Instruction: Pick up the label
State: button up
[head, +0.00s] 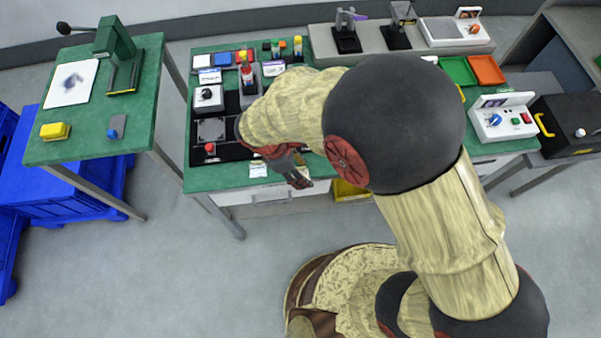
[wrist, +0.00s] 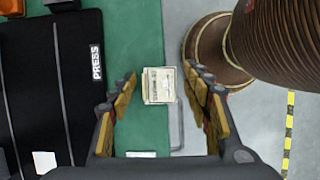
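A small pale label (wrist: 159,85) with printed lines lies at the front edge of the green bench, partly past the edge over the grey floor side. In the wrist view it shows between the two fingers of my gripper (wrist: 160,78), which are apart with nothing held. The height of the fingers above the label is hard to judge. In the head view my gripper (head: 300,178) points down at the bench's front edge, and my arm hides part of the area around it.
A black mat (wrist: 45,80) marked PRESS lies left of the label. Another small white card (head: 258,169) sits near the bench's front edge. A white device with a knob (head: 208,97) and a red button (head: 210,148) stand on the bench. A yellow bin (head: 350,190) is below.

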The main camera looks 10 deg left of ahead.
jog(key=c, duration=0.5)
jog(key=shift+c, duration=0.2)
jog(key=shift+r, duration=0.1)
